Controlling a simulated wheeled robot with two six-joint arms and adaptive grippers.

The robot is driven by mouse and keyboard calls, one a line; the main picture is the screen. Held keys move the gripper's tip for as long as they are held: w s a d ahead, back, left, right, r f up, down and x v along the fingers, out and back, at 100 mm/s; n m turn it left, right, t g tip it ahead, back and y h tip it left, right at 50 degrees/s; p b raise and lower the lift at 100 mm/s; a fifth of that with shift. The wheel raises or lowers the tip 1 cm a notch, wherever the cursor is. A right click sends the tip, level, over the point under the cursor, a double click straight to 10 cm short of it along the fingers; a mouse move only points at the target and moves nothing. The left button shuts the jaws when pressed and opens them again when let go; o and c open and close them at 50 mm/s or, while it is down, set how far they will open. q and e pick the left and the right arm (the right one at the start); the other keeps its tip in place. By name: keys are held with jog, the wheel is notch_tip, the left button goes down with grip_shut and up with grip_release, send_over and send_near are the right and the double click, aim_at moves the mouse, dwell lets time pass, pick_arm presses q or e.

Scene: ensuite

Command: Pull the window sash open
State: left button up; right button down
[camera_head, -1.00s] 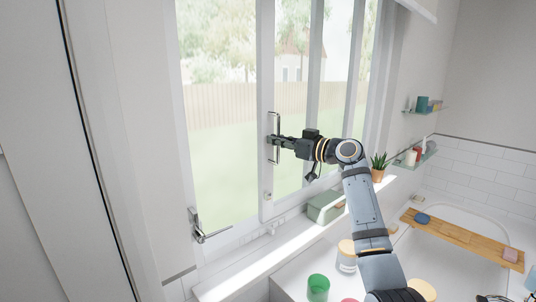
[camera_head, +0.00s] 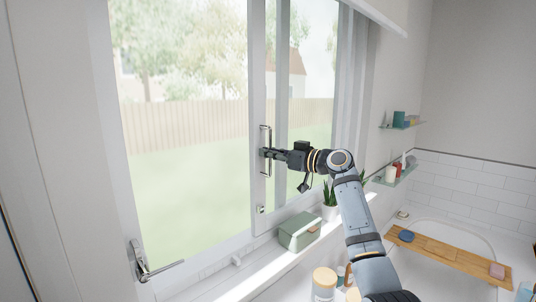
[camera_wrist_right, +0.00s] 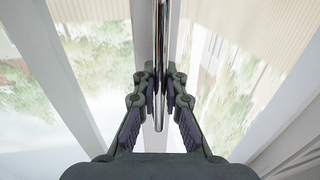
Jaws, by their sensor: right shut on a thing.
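The window sash (camera_head: 257,80) is a white-framed sliding panel with an upright metal bar handle (camera_head: 265,172) on its left stile. My right gripper (camera_head: 268,154) reaches in from the right and is shut on the handle at about mid height. In the right wrist view the shiny handle bar (camera_wrist_right: 161,40) runs upright between the two fingers of my right gripper (camera_wrist_right: 161,85). A wide clear area lies left of the sash stile, with the fence and trees behind it. My left gripper is not in view.
A lever latch (camera_head: 140,264) sits at the lower left of the window frame. A green box (camera_head: 299,232) and a potted plant (camera_head: 329,211) stand on the sill near my right arm. A jar (camera_head: 323,284) and a bath with a wooden tray (camera_head: 437,248) lie below right.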

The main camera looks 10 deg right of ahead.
jog(key=c, duration=1.4)
grip_release()
jog(key=shift+s+d, duration=0.1)
jog(key=shift+d, duration=0.05)
jog(key=v, duration=1.2)
